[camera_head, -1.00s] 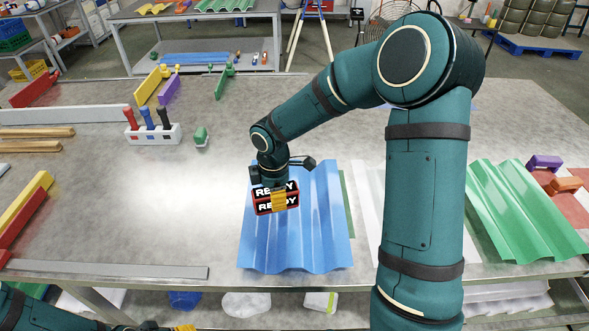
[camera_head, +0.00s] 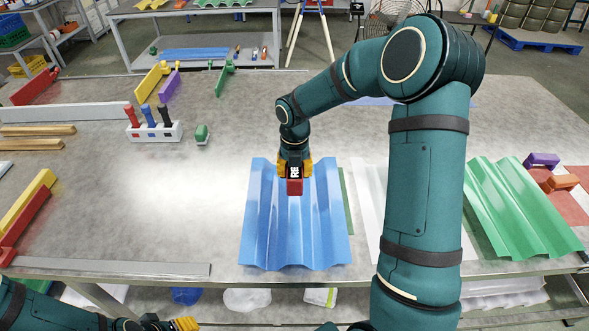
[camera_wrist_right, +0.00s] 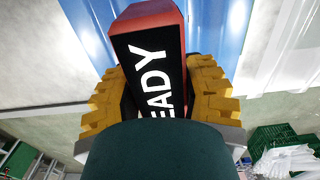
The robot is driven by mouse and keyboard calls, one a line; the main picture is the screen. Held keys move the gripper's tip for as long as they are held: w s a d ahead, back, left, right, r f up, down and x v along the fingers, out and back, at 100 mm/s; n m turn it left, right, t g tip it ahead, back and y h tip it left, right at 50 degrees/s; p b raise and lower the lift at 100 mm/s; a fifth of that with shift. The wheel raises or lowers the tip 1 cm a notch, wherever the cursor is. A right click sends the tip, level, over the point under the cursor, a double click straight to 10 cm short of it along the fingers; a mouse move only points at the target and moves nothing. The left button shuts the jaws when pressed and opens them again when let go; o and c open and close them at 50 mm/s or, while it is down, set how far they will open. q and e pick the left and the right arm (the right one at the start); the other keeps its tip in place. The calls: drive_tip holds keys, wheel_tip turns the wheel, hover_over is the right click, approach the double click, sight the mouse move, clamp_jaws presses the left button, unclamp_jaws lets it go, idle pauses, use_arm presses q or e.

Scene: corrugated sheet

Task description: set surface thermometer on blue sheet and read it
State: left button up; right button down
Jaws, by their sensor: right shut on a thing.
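The blue corrugated sheet (camera_head: 296,235) lies on the table in the middle of the head view; it also shows behind the gripper in the right wrist view (camera_wrist_right: 222,18). My right gripper (camera_head: 294,166) is shut on the surface thermometer (camera_head: 295,182), a red and black block with white lettering. The thermometer is over the far part of the sheet; I cannot tell whether it touches it. In the right wrist view the yellow fingers grip the thermometer (camera_wrist_right: 150,55) from both sides, and "EADY" can be read. My left gripper (camera_head: 185,324) is at the bottom edge, mostly cut off.
A green corrugated sheet (camera_head: 520,210) lies at the right, near purple (camera_head: 542,160) and orange (camera_head: 560,184) blocks. A white rack (camera_head: 155,132) with red, blue and black-handled tools stands left of centre.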

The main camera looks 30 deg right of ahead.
idle(0.4)
drive_tip(key=shift+p, duration=0.3)
drive_tip(key=shift+f+b, duration=1.65)
drive_tip(key=shift+f, duration=1.3)
drive_tip(key=shift+f+b, duration=0.7)
drive_tip(key=shift+f, duration=0.65)
drive_tip(key=shift+f, duration=0.2)
drive_tip(key=shift+c, duration=2.2)
unclamp_jaws()
